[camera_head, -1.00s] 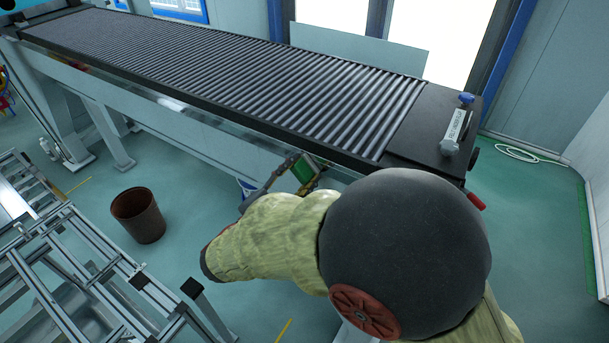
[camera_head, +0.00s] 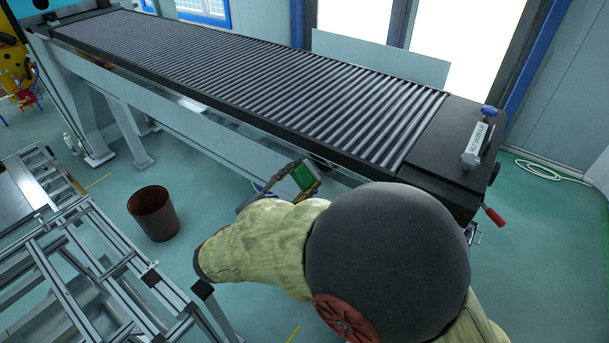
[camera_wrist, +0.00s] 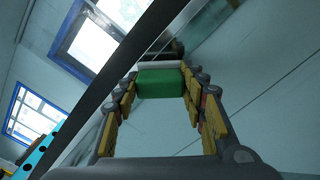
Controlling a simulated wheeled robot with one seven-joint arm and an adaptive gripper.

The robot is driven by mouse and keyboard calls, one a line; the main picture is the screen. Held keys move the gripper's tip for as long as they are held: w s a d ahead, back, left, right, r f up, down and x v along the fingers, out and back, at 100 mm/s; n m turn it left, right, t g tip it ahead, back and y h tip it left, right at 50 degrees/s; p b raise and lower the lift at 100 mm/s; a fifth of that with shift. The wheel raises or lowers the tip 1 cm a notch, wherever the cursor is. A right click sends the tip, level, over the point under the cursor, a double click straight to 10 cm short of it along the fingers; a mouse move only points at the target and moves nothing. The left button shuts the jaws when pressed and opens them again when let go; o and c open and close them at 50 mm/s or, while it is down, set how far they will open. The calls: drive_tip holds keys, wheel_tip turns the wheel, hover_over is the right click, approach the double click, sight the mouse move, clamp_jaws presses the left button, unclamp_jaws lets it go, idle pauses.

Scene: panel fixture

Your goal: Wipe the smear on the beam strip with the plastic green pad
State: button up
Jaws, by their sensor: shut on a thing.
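The green pad (camera_wrist: 160,84) is clasped between the yellow-padded fingers of my gripper (camera_wrist: 160,90) in the wrist view. It also shows in the head view as a small green block (camera_head: 303,176) at my gripper (camera_head: 298,178). The gripper is shut on the pad, beside and just below the near side of the conveyor. The pad appears apart from the pale beam (camera_head: 215,135) that runs under the conveyor's near edge. My forearm hides part of the beam's right end. I cannot make out a smear in either view.
The black roller conveyor (camera_head: 290,80) spans the back, with a red-handled lever (camera_head: 494,215) at its right end. A brown bin (camera_head: 153,213) stands on the floor to the left. An aluminium frame (camera_head: 90,260) fills the lower left. Green floor is open between bin and beam.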

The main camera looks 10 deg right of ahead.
drive_tip(key=shift+v, duration=2.1)
drive_tip(key=shift+s, duration=0.1)
drive_tip(key=v, duration=0.3)
drive_tip(key=shift+d, duration=0.15)
drive_tip(key=shift+p+x, duration=0.4)
drive_tip(key=shift+x, duration=3.1)
drive_tip(key=shift+x, duration=1)
